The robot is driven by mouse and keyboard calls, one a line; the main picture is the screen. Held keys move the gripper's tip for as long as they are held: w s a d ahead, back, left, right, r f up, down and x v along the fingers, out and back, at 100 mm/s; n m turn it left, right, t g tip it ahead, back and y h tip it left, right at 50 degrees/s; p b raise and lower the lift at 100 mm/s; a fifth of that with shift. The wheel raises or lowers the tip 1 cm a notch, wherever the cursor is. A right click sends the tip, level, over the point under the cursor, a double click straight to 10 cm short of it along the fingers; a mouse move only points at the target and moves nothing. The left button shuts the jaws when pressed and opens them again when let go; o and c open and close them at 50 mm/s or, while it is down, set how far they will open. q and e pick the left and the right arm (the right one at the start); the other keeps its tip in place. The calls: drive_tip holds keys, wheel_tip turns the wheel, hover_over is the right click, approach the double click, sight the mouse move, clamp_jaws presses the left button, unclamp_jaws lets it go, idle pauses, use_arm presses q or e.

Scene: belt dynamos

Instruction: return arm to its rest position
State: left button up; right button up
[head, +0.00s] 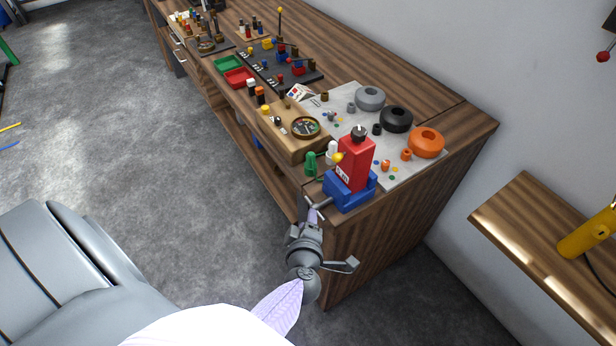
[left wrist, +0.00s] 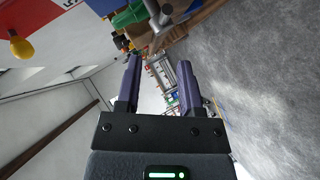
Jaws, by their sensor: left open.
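My left gripper (head: 312,213) is at the near right corner of the workbench, just in front of the blue vise (head: 337,192). Its two dark purple fingers stand apart in the left wrist view (left wrist: 159,82), with nothing held between them. A red dynamo body (head: 355,163) with a yellow bulb (head: 338,157) stands upright in the vise. The red body (left wrist: 60,12) and the bulb (left wrist: 20,46) also show at the upper left of the left wrist view. A grey rod of the vise (left wrist: 155,14) shows beyond the fingertips. My right gripper is not in view.
The workbench (head: 455,130) holds a wooden parts block (head: 290,141), a grey mat with grey, black and orange rings (head: 426,143), and red (head: 238,78) and green trays (head: 228,64). A wooden side table (head: 530,225) stands right. Grey floor (head: 170,170) is open left of the bench.

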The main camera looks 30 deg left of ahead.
use_arm(q)
drive_tip(key=shift+s+d+r, duration=0.2)
drive_tip(key=shift+s+d, duration=0.05)
drive_tip(key=shift+s, duration=0.2)
drive_tip(key=s+d+f+m+g+h+b, duration=0.1)
drive_tip(key=s+d+f+m+h+b, duration=0.1)
drive_tip(key=s+f+m, duration=0.35)
drive_tip(key=s+d+f+m+g+h+b, duration=0.1)
drive_tip(key=s+d+f+m+h+b, duration=0.15)
drive_tip(key=f, duration=0.55)
drive_tip(key=s+d+f+m+g+h+b, duration=0.1)
drive_tip(key=s+d+f+m+h+b, duration=0.15)
drive_tip(key=f+m, duration=0.35)
drive_tip(key=s+a+f+m+g+b, duration=0.1)
drive_tip(key=s+f+m+g, duration=0.2)
drive_tip(key=s, duration=0.7)
drive_tip(key=s+a+f+m+g+b, duration=0.2)
drive_tip(key=s+f+m+g, duration=0.2)
drive_tip(key=s+f, duration=0.4)
drive_tip(key=s+g, duration=0.1)
drive_tip(key=s, duration=0.2)
drive_tip(key=shift+a+m, duration=0.25)
drive_tip(key=shift+m, duration=0.05)
